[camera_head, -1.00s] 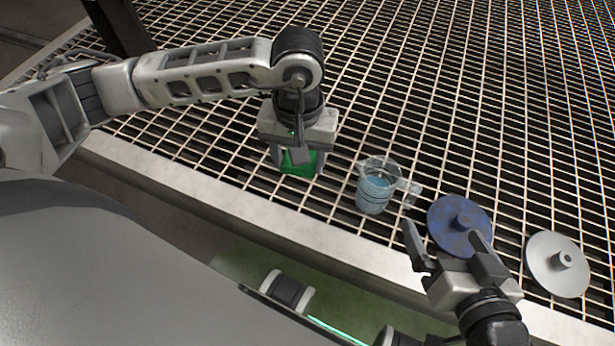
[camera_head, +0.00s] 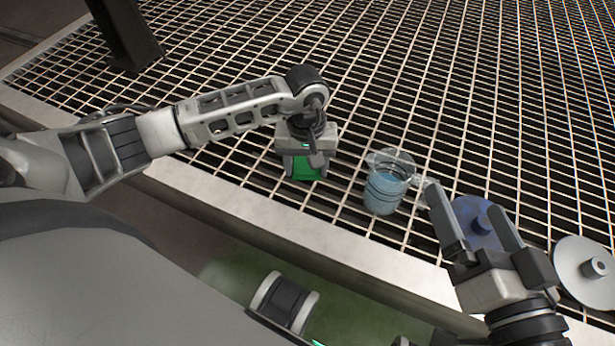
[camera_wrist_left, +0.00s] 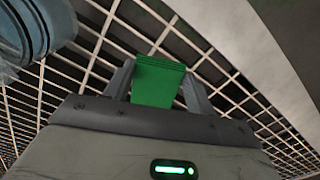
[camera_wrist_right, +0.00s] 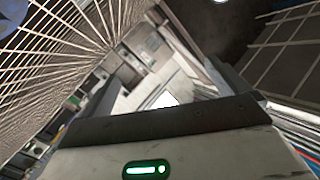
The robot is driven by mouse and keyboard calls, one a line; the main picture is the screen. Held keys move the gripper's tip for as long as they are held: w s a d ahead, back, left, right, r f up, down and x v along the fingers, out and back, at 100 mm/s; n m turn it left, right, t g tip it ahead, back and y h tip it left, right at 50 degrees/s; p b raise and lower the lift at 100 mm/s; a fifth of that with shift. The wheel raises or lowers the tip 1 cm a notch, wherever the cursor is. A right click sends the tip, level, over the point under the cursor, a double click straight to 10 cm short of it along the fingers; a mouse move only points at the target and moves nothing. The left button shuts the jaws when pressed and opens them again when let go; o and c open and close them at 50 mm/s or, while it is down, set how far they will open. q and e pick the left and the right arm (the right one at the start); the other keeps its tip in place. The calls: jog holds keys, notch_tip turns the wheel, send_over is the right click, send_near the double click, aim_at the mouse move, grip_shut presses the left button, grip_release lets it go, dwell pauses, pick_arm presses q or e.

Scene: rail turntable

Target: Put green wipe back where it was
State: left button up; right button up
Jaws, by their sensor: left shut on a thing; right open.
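The green wipe (camera_head: 307,169) is a bright green folded block at the grating, left of the pitcher. My left gripper (camera_head: 306,163) is above it with its fingers shut on it. The left wrist view shows the green wipe (camera_wrist_left: 158,82) between both fingers (camera_wrist_left: 156,88). I cannot tell whether its lower edge touches the grating. My right gripper (camera_head: 482,222) is open and empty, in front of the blue disc. In the right wrist view the right gripper's fingers (camera_wrist_right: 168,95) stand apart with nothing between them.
A clear pitcher of blue liquid (camera_head: 384,190) stands close right of the left gripper. A blue disc (camera_head: 466,212) is partly hidden behind the right gripper. A grey disc (camera_head: 570,262) lies farther right. The grating (camera_head: 400,80) behind is bare. A pale metal edge (camera_head: 230,213) runs along its front.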

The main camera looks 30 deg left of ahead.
aim_at(307, 171)
pick_arm(q)
jog(key=shift+w+a+f, duration=0.15)
jog(key=shift+w+f, duration=0.35)
jog(key=shift+f, duration=0.15)
notch_tip(307, 171, down, 2)
jog(key=shift+w+f+b, duration=0.15)
jog(key=shift+f+b, duration=0.1)
jog(key=shift+b, duration=0.5)
jog(key=shift+f, duration=0.45)
pick_arm(e)
jog(key=shift+w+d+r+n+t+y, duration=0.15)
jog(key=shift+w+r+n+t, duration=0.15)
jog(key=shift+r, duration=0.2)
jog(key=shift+w+r+n+t+y, duration=0.25)
jog(key=shift+r+n+t, duration=0.1)
jog(key=shift+r, duration=0.1)
jog(key=shift+w+d+r+n+t+y, duration=0.1)
jog(key=shift+w+r+n+t, duration=0.2)
jog(key=shift+r, duration=0.2)
pick_arm(q)
jog(key=shift+f, duration=0.1)
jog(key=o, duration=1)
pick_arm(e)
jog(key=shift+r+t, duration=0.25)
